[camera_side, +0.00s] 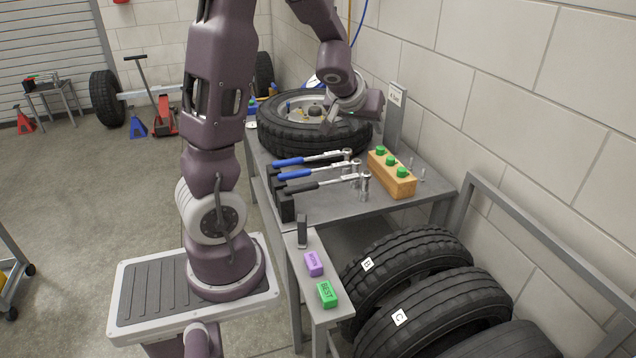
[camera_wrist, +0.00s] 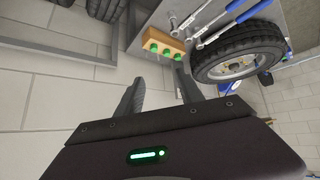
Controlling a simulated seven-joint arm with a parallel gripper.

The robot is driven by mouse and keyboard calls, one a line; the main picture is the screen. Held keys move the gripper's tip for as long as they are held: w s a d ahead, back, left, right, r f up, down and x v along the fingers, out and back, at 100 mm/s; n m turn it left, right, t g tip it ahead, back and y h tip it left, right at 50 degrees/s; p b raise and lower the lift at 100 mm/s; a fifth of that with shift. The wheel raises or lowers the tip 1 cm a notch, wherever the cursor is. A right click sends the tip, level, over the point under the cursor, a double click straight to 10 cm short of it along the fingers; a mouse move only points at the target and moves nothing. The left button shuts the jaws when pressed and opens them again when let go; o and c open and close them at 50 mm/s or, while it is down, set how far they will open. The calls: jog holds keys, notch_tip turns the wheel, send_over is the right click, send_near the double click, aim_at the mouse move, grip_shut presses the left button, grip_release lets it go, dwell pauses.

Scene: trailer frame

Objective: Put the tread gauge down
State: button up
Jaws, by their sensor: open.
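A small dark grey device (camera_side: 302,230) stands on the narrow front shelf, behind the purple block; it looks like the tread gauge, but it is too small to be sure. I cannot make it out in the wrist view. My gripper (camera_wrist: 160,90) is open, with nothing visible between its fingers. In the side view my gripper is over the right part of the tyre on the bench, well away from the device; its fingertips are hard to make out there.
The bench (camera_side: 330,207) holds a wheel with tyre (camera_side: 290,138), several torque wrenches (camera_side: 310,172) on dark rests, and a wooden block with green caps (camera_side: 392,174). A purple block (camera_side: 313,264) and green block (camera_side: 327,294) sit on the shelf. Loose tyres (camera_side: 420,255) stand right. A wall is close behind.

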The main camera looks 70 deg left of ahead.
jog(key=s+d+r+m+h, duration=0.2)
jog(key=s+d, duration=0.4)
jog(key=d, duration=0.3)
jog(key=s+d+r+m+h, duration=0.2)
jog(key=s+d+m, duration=0.2)
jog(key=s+d, duration=0.3)
jog(key=s+d+r+m+g+h, duration=0.1)
jog(key=s+d+r+m, duration=0.1)
jog(key=s+d, duration=0.5)
jog(key=d+m, duration=0.1)
jog(key=d, duration=0.3)
jog(key=shift+r+h, duration=0.35)
jog(key=shift+h, duration=0.05)
jog(key=shift+o, duration=0.5)
